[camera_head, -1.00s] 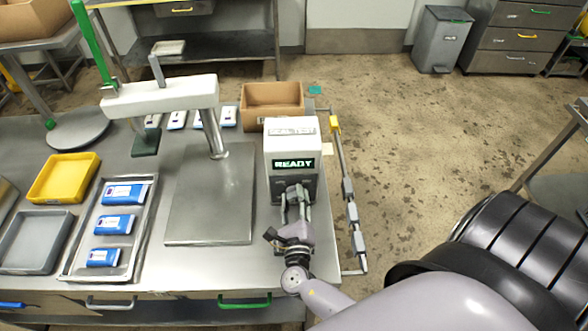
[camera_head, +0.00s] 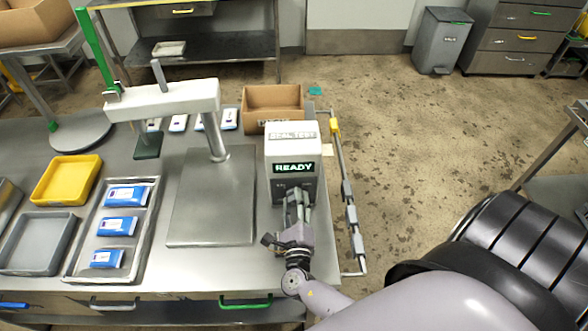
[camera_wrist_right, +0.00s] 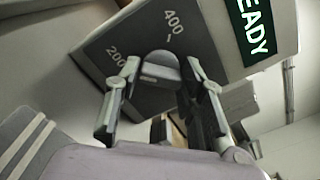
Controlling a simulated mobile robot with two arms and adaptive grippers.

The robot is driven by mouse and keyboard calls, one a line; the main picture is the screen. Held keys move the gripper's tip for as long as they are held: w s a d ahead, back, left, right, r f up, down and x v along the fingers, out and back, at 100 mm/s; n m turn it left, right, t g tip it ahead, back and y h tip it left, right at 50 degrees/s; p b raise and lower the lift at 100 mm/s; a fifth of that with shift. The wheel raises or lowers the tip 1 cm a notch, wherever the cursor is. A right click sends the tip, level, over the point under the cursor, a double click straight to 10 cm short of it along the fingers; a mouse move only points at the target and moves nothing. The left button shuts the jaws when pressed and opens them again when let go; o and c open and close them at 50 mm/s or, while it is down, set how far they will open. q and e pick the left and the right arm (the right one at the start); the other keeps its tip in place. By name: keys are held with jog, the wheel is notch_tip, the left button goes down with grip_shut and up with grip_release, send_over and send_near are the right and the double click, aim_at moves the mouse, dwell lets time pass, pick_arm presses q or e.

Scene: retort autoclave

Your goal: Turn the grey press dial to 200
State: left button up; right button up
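The grey press dial (camera_wrist_right: 160,72) is on the dark front panel of a white box (camera_head: 292,142) whose screen reads READY. In the wrist view the marks 200 (camera_wrist_right: 117,56) and 400 (camera_wrist_right: 174,21) show on the panel. My right gripper (camera_head: 298,196) is at the panel in the head view. The dial's pointer cannot be made out. My left gripper is not in view.
A press with a white arm (camera_head: 165,100) and steel base plate (camera_head: 212,205) stands left of the box. A tray (camera_head: 75,262) with blue packs, a yellow bin (camera_head: 67,181) and a grey bin (camera_head: 38,243) lie further left. A cardboard box (camera_head: 250,121) stands behind.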

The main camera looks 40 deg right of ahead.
jog(key=o, duration=0.4)
jog(key=shift+s, duration=0.1)
jog(key=v, duration=1.2)
dwell(0.3)
